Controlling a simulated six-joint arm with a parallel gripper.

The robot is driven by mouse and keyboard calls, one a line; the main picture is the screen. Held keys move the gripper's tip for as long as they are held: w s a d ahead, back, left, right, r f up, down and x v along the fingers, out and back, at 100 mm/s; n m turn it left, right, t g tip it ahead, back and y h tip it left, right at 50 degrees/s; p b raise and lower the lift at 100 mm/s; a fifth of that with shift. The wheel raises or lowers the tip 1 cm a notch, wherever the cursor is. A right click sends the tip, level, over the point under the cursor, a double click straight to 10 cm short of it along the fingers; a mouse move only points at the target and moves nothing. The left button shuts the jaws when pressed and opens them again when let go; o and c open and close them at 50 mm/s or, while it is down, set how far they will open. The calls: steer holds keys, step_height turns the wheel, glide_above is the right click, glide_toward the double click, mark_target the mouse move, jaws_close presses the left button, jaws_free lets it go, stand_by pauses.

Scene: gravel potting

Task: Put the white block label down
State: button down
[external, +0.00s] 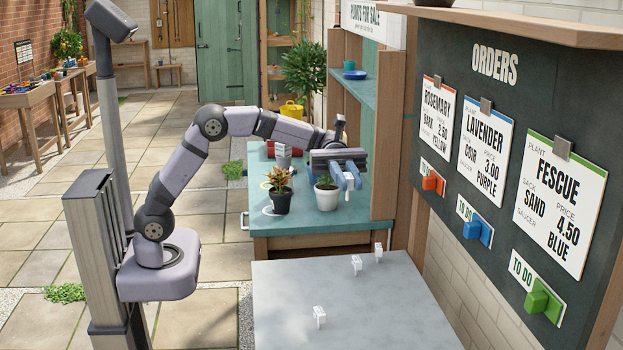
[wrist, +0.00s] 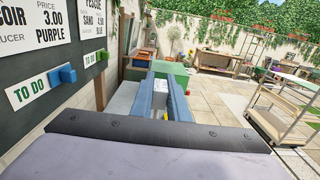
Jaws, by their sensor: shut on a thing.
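My gripper (external: 347,184) is over the near right part of the green bench, beside the white pot with a green plant (external: 327,190). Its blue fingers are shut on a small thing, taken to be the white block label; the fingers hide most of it. Several similar white labels are in the external view. Three stand on the grey table: one at the front (external: 319,316), one farther back (external: 356,264) and one beside it (external: 378,252).
A dark pot with a reddish plant (external: 282,198) stands left of the white pot on the green bench (external: 262,228). The grey table (external: 290,290) is largely clear. The orders board (external: 490,130) with coloured blocks and a wooden shelf post (external: 384,150) stand close on the right.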

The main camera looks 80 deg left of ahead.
steer(key=w+a+f+n+t+y+b, duration=0.1)
steer(key=w+a+n+t+b, duration=0.3)
steer(key=a, duration=0.6)
steer(key=w+a+f+n+t+y+p, duration=0.1)
steer(key=w+a+n+t+y, duration=0.1)
steer(key=w+a+t, duration=0.65)
steer(key=a+n+t+y+b, duration=0.35)
steer(key=a+n+y, duration=0.35)
steer(key=a, duration=1.9)
steer(key=s+a+r+n+y+b, duration=0.1)
steer(key=s+a+n+y, duration=0.2)
steer(key=s+a+y, duration=0.55)
steer(key=s+a+n+y+b, duration=0.1)
steer(key=s+a+n+y, duration=0.3)
steer(key=a, duration=1)
steer(key=s+a+r+n+y+b, duration=0.1)
steer(key=s+a+n+y, duration=0.2)
steer(key=s+a, duration=0.7)
steer(key=shift+m+t+h, duration=0.3)
steer(key=shift+h, duration=0.05)
steer(key=shift+w+a+f, duration=0.2)
steer(key=shift+w+f, duration=0.1)
steer(key=shift+f, duration=4.35)
steer(key=shift+w+a+f, duration=0.25)
steer(key=shift+w+f, duration=0.05)
steer(key=shift+f, duration=4.35)
steer(key=shift+w+a+f, duration=0.2)
steer(key=shift+w+f, duration=0.1)
steer(key=shift+f, duration=4.35)
